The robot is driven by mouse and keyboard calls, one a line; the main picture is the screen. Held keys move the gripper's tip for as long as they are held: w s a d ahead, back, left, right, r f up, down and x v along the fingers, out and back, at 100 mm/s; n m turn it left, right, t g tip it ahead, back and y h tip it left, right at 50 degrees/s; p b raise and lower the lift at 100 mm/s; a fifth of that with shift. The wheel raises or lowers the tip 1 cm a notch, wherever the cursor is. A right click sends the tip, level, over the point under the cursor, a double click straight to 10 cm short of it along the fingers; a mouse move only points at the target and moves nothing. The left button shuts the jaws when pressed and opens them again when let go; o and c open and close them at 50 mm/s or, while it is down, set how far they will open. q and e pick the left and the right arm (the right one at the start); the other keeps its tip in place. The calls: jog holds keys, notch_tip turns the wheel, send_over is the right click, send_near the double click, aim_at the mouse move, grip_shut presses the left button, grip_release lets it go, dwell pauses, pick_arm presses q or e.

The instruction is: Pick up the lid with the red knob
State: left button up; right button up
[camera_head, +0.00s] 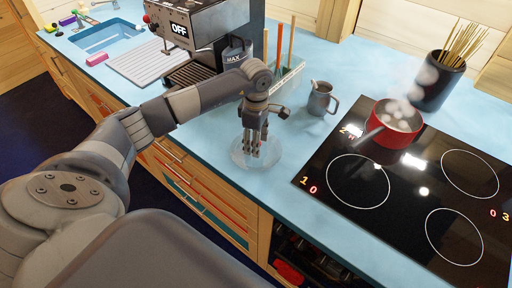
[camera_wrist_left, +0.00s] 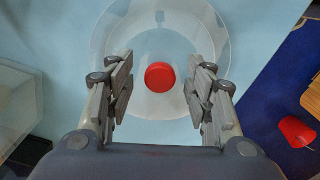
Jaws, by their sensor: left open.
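The glass lid (camera_wrist_left: 210,40) lies on the blue counter, clear and round with a red knob (camera_wrist_left: 158,77) at its middle. In the head view the lid (camera_head: 243,158) shows as a clear disc left of the hob, and its knob is hidden there by my gripper. My left gripper (camera_head: 251,150) points down over the lid. In the left wrist view its open fingers (camera_wrist_left: 160,95) stand on both sides of the red knob, with a gap on each side. My right gripper is not in view.
A red pot (camera_head: 393,130) steams on the black hob (camera_head: 410,190). A grey mug (camera_head: 320,101) stands behind the lid, near a clear utensil holder (camera_head: 290,80). A coffee machine (camera_head: 200,35) stands at the back left. The counter's front edge is close to the lid.

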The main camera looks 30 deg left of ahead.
pick_arm(q)
jog(key=shift+r, duration=0.1)
grip_shut()
